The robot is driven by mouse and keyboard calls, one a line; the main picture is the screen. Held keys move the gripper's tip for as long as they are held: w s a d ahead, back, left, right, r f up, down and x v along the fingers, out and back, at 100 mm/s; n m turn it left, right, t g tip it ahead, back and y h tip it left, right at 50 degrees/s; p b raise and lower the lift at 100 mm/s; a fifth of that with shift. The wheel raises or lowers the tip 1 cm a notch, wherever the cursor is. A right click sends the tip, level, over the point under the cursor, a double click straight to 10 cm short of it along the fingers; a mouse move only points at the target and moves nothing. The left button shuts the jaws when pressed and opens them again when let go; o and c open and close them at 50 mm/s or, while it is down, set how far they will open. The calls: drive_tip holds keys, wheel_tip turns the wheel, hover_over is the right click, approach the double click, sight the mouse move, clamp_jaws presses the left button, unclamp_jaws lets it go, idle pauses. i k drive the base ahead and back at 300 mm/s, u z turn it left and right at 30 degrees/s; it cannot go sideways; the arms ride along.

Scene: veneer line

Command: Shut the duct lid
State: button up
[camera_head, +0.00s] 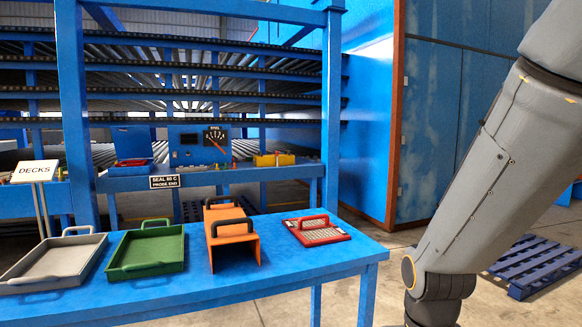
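An orange channel-shaped piece (232,242) with dark bar handles stands on the blue table, its near end open. It may be the duct, but I cannot tell for certain. To its right lies a flat red-framed mesh panel (318,236) with a red bar handle on top, flat on the table and apart from the orange piece. I cannot tell which part is the duct lid or whether it is open. My grey arm comes down along the right side, right of the table; my gripper is out of view.
A grey tray (52,264) and a green tray (147,252) sit on the table's left. Behind are a DECKS sign (35,171), a gauge panel (200,146), a yellow item (274,160) and roller decks (180,75). A blue pallet (535,262) lies on the floor at right.

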sight(136, 143)
drive_tip(key=z, duration=0.85)
drive_tip(key=i, duration=4.8)
drive_tip(key=u, duration=2.1)
drive_tip(key=i, duration=3.65)
drive_tip(key=u, duration=0.8)
